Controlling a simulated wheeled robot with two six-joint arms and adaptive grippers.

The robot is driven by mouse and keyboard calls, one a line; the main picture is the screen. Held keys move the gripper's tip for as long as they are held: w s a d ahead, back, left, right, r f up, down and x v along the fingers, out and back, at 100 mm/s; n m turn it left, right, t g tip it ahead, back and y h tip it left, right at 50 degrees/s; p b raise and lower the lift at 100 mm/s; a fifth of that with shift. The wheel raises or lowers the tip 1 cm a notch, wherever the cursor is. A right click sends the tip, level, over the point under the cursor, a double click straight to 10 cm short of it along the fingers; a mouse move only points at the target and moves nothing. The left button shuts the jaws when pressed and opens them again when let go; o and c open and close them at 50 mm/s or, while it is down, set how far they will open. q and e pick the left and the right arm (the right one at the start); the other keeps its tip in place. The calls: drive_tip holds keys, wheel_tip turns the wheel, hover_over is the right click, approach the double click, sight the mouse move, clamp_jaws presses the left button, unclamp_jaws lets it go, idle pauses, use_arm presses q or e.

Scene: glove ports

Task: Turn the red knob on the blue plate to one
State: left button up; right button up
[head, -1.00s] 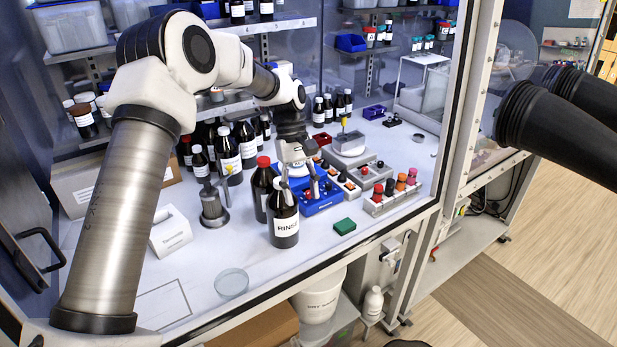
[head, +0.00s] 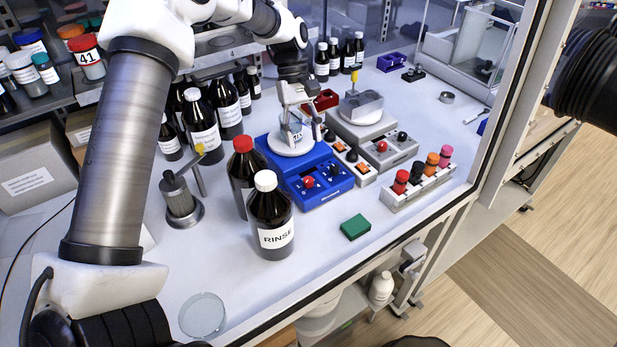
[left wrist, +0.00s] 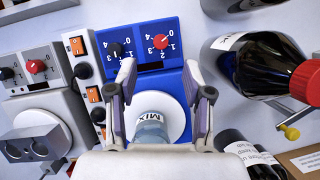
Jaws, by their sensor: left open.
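The blue plate (head: 325,190) stands on the bench with a white round top. Its front panel carries the red knob (head: 308,182) and a black knob (head: 334,170). In the left wrist view the red knob (left wrist: 160,41) sits among printed numbers; its pointer is too small to read. A clear vessel labelled MIX (left wrist: 151,132) stands on the white top. My left gripper (head: 300,126) is open over the top, near the vessel. In the left wrist view its fingers (left wrist: 161,76) are apart, below the red knob in the picture and not touching it. My right gripper is not in view.
A RINSE bottle (head: 270,215) and a red-capped bottle (head: 240,170) stand close left of the plate. A grey device with another red knob (head: 381,147) and an orange-switch box (head: 364,171) stand right. A green block (head: 355,227) lies in front, with clear bench around it.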

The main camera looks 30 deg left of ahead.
sight(309, 179)
use_arm(q)
drive_tip(key=f, duration=0.3)
drive_tip(key=f+b, duration=0.1)
drive_tip(key=f, duration=0.1)
drive_tip(key=shift+s+d+f, duration=0.1)
drive_tip(key=shift+s+d, duration=0.1)
drive_tip(key=shift+d, duration=0.1)
drive_tip(key=x, duration=0.1)
drive_tip(key=p+x, duration=0.1)
drive_tip(key=x, duration=0.3)
drive_tip(key=shift+s+d, duration=0.25)
drive_tip(key=shift+s, duration=0.1)
drive_tip(key=shift+w+f, duration=0.15)
drive_tip(key=shift+f, duration=0.05)
clamp_jaws()
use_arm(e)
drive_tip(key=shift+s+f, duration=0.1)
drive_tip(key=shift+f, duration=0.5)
